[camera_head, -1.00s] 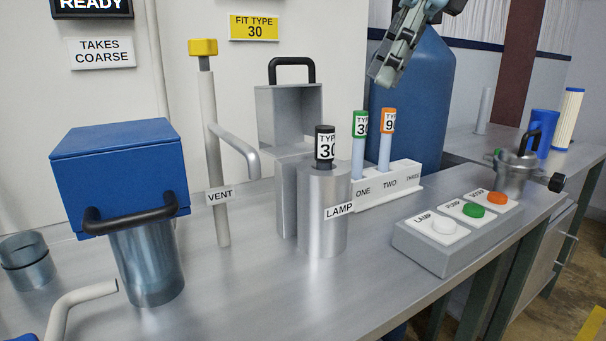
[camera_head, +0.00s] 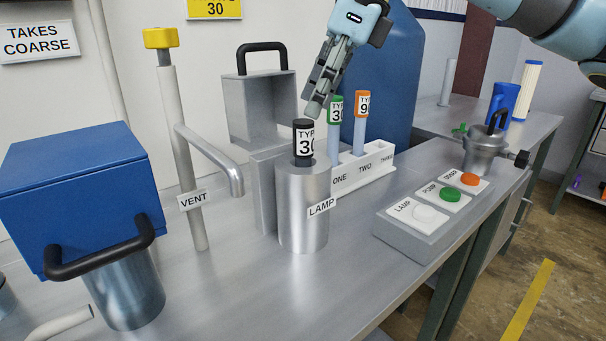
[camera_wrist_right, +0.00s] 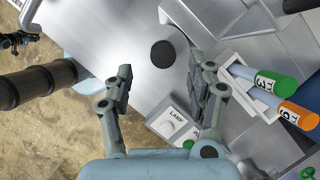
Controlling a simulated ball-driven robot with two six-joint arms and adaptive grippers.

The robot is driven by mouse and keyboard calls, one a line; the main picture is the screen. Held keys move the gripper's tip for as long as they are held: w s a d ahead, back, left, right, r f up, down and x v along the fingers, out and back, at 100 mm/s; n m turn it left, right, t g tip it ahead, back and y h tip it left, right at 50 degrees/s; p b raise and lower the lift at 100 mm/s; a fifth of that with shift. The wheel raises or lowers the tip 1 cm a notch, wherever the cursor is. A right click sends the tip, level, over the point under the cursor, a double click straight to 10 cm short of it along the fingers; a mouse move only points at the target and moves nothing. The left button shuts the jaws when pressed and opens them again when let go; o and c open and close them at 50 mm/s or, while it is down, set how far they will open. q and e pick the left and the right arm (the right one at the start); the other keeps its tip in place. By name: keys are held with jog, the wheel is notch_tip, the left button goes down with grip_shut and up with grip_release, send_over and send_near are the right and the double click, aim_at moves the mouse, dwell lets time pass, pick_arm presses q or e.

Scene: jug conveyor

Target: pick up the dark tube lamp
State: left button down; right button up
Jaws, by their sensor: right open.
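The dark tube lamp (camera_head: 303,143) stands upright in the steel cylinder (camera_head: 303,220) labelled LAMP. Its black top bears a TYPE 30 label, and its lower part is hidden inside the cylinder. In the right wrist view the lamp's round black top (camera_wrist_right: 163,53) lies beyond and between the fingertips, apart from them. My right gripper (camera_head: 318,103) is above and slightly right of the lamp in the head view. It is open and empty, with spread fingers in the wrist view (camera_wrist_right: 160,84). My left gripper is not in view.
A white rack (camera_head: 362,174) with green-capped (camera_head: 335,125) and orange-capped (camera_head: 361,125) tubes stands close behind right. A handled metal hood (camera_head: 258,105) is behind the lamp. A vent pipe (camera_head: 187,160) and blue box (camera_head: 80,195) are left; a button panel (camera_head: 430,215) is right.

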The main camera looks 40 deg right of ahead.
aim_at(305, 121)
jog(key=shift+w+p+x, duration=0.1)
jog(key=shift+p+x, duration=0.1)
jog(key=shift+x, duration=1.1)
jog(key=shift+w+p+x, duration=0.15)
jog(key=shift+p+x, duration=0.05)
jog(key=shift+x, duration=1.15)
jog(key=shift+d+r, duration=0.1)
grip_shut()
